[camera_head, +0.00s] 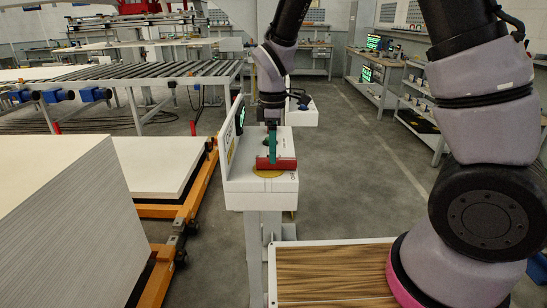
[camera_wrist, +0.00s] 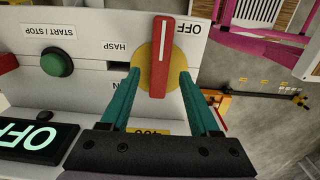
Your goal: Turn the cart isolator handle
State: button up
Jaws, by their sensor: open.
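The isolator handle (camera_wrist: 160,58) is a red bar with a white line, on a yellow round plate (camera_wrist: 143,60) on the white control box. In the wrist view it points toward the OFF label. My gripper (camera_wrist: 155,80) has teal fingers, open, one on each side of the handle's lower part. I cannot tell whether either finger touches it. In the head view the red handle (camera_head: 276,163) lies across the top of the white box (camera_head: 262,190), with my gripper (camera_head: 272,150) right above it, partly hiding it.
A green START / STOP button (camera_wrist: 56,62) and a lit OFF display (camera_wrist: 38,138) are beside the handle. A white panel stack (camera_head: 65,225) stands at the left, and a roller conveyor (camera_head: 165,80) behind. A wood-topped surface (camera_head: 330,272) is in front. The right floor aisle is clear.

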jog(key=shift+f, duration=1.35)
grip_shut()
jog(key=shift+w, duration=0.1)
dwell(0.3)
